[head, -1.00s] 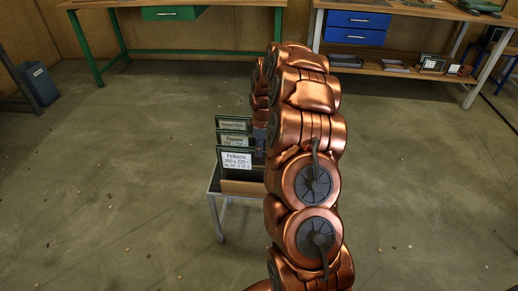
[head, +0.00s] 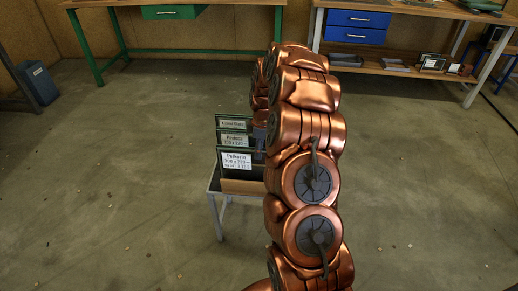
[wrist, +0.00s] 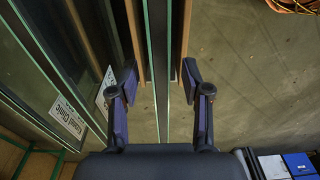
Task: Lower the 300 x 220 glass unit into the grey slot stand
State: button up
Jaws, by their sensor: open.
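Several glass units with white labels stand upright in a row on a small table. The front unit (head: 237,160) has a label that seems to read 300 x 220. The middle unit's label (head: 235,139) is too small to read surely. In the wrist view my gripper (wrist: 160,90) is open, its two dark fingers on either side of a unit seen edge-on (wrist: 150,60) with greenish edges. A gap shows between the fingers and the glass. In the head view my copper arm hides the gripper. I cannot pick out the grey slot stand for certain.
The small table (head: 216,185) has a wooden bar (head: 242,187) at its front. Labelled units (wrist: 70,118) lean close at the left in the wrist view. Workbenches stand at the back, the right one (head: 400,67) with several items on its shelf.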

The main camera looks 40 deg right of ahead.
notch_tip(320, 180, up, 12)
jog(key=shift+s+d, duration=0.25)
jog(key=shift+d, duration=0.15)
dwell(0.3)
dwell(0.9)
jog(key=s+a+r+m+g, duration=0.1)
jog(key=s+a+r+m, duration=0.15)
jog(key=s+a, duration=0.55)
jog(key=s+a+r+m, duration=0.1)
jog(key=s+a+r, duration=0.35)
jog(key=a, duration=0.55)
jog(key=s+a+f+m+g, duration=0.1)
jog(key=s+a+m, duration=0.25)
jog(key=s, duration=0.95)
jog(key=s+a+f+m+g, duration=0.1)
jog(key=s+a+m, duration=0.25)
jog(key=s, duration=0.95)
jog(key=s+p+v, duration=0.1)
jog(key=p+v, duration=1.2)
jog(key=v, duration=0.1)
jog(key=shift+s+a+r+n+t+h+p, duration=0.3)
jog(key=shift+a+r+n+t+p, duration=0.1)
jog(key=shift+a, duration=0.2)
